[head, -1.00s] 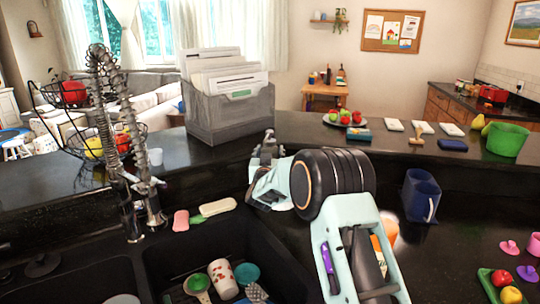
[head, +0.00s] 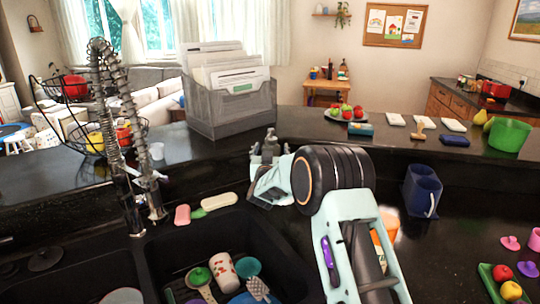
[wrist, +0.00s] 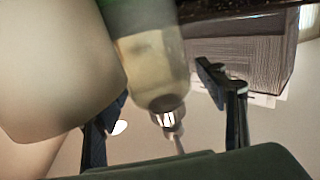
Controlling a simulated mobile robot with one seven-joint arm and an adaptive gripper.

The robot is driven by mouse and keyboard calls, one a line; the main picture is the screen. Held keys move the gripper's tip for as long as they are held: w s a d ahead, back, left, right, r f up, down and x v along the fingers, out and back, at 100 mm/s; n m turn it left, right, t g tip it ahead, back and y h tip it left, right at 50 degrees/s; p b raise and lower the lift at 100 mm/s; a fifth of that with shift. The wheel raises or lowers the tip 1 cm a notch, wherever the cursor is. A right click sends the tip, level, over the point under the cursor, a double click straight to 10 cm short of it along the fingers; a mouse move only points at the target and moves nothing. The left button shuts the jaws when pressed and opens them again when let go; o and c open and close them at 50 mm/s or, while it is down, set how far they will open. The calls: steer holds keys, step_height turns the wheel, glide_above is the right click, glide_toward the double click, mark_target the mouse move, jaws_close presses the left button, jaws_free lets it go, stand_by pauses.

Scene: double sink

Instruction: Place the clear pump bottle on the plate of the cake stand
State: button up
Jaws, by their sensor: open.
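The gripper is open. I cannot make out a cake stand. A plate of apples (head: 330,116) stands farther right on the ledge, but I cannot tell whether it has a foot.
A grey file box (head: 230,112) stands behind the bottle. The spring faucet (head: 125,140) rises to the left. The sink (head: 150,262) below holds dishes. A large blurred pale shape (wrist: 55,75) fills the wrist view's left side.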

steer(key=shift+s, duration=0.35)
steer(key=s+b, duration=0.2)
steer(key=s, duration=0.9)
steer(key=shift+s+a, duration=0.2)
steer(key=shift+a, duration=0.05)
